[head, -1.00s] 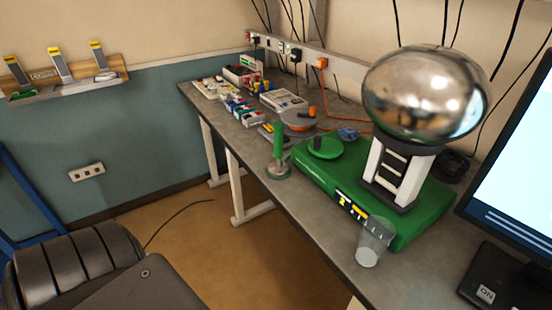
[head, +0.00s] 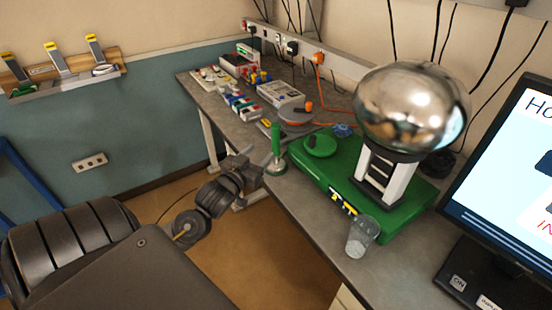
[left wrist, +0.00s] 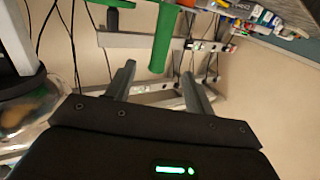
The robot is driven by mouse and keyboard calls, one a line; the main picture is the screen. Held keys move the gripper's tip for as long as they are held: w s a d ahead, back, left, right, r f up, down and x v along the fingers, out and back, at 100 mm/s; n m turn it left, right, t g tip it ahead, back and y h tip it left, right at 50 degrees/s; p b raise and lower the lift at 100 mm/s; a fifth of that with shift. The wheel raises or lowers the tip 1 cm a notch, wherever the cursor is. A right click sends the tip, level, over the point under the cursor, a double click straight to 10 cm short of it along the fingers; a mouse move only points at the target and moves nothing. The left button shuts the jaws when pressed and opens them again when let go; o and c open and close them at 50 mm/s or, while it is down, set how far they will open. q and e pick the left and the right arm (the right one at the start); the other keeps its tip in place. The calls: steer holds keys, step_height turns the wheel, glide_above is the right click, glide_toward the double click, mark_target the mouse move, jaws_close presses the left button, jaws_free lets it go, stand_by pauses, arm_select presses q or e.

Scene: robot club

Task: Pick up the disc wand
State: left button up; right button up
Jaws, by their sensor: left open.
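The disc wand (head: 277,146) has an upright green handle on a round base and stands near the front edge of the bench. My left gripper (head: 259,165) is open at the bench edge, just left of the wand. In the left wrist view the green handle (left wrist: 163,38) shows ahead of the gap between the two open fingers (left wrist: 160,85). The fingers seem apart from the handle. The wand's disc is not clear in the wrist view. My right gripper is in neither view.
A green machine (head: 400,222) with a big metal sphere (head: 412,108) stands right of the wand. A clear cup (head: 362,236) stands at the bench's front edge. An orange-topped round device (head: 297,117) and small parts crowd the bench behind. A monitor (head: 510,190) is at far right.

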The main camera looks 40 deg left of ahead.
mark_target(273, 138)
arm_select(q)
steer(key=w, duration=0.2)
steer(key=w+p, duration=0.1)
steer(key=w+a, duration=0.1)
steer(key=w, duration=0.1)
steer(key=shift+w+r, duration=0.3)
steer(key=shift+w, duration=0.05)
steer(key=shift+w+a+r+p, duration=0.15)
steer(key=shift+w+p, duration=0.2)
steer(key=shift+p, duration=0.3)
steer(key=w, duration=0.2)
steer(key=w+p, duration=0.1)
steer(key=shift+w+a, duration=0.35)
steer(key=shift+w+f, duration=0.3)
steer(key=shift+w, duration=0.05)
steer(key=shift+s, duration=0.1)
jaws_close()
